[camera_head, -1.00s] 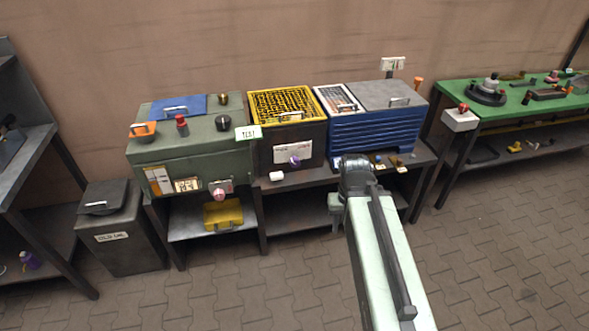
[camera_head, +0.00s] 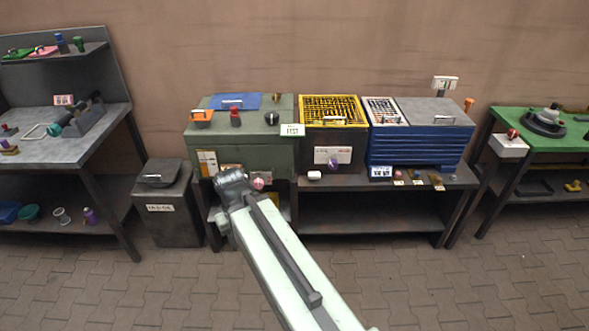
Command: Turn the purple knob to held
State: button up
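The purple knob (camera_head: 332,164) is on the front of the dark box with the yellow grille top (camera_head: 330,141), at the lower part of a white label plate (camera_head: 330,155). The knob is small, and its pointer and the plate's markings are too small to read. My gripper (camera_head: 230,178) is at the far end of my pale green arm, left of the knob and apart from it. It is in front of the lower edge of the green-grey cabinet (camera_head: 260,155). Its fingers cannot be made out, and nothing can be seen held in it.
A white block (camera_head: 314,175) lies on the bench below the knob. A blue drawer unit (camera_head: 415,147) stands right of the dark box. A pink knob (camera_head: 258,183) shows beside my gripper. A dark bin (camera_head: 168,205) stands left. The paved floor in front is clear.

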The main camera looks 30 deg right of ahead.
aim_at(333, 164)
jog(key=u, duration=0.35)
jog(key=i, duration=1.05)
jog(key=z, duration=0.1)
